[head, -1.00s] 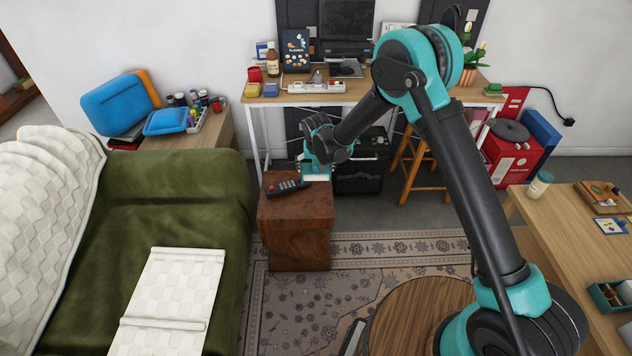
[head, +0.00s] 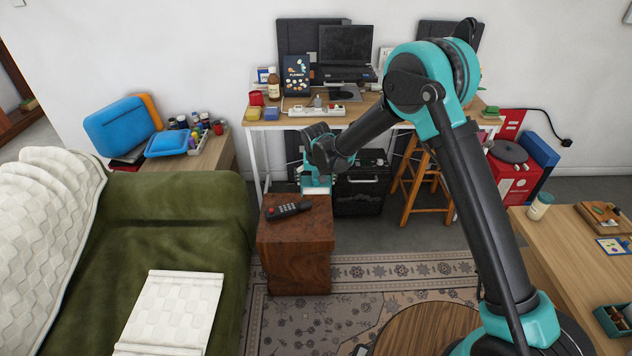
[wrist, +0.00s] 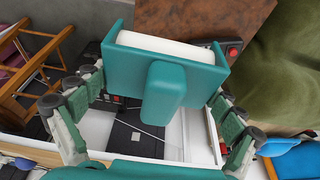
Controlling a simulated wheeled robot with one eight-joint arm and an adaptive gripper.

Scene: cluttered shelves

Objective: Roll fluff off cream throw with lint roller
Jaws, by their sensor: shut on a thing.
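The lint roller (wrist: 180,45), a teal body and handle with a white roll, is between the fingers of my gripper (wrist: 155,100) in the wrist view. My gripper also shows in the head view (head: 316,168), with the roller (head: 316,188) at the back right edge of the brown wooden block table. A cream quilted throw (head: 172,312) lies folded on the green sofa seat, cut off by the bottom of the head view. More cream quilted cloth (head: 45,215) drapes over the sofa's left side. I cannot make out any fluff.
A black remote (head: 287,210) lies on the block table (head: 297,250), left of the roller. The desk (head: 350,112) with a laptop stands behind, with a dark box (head: 362,190) below. A stool (head: 425,185) is to the right. Patterned rug lies between sofa and my base.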

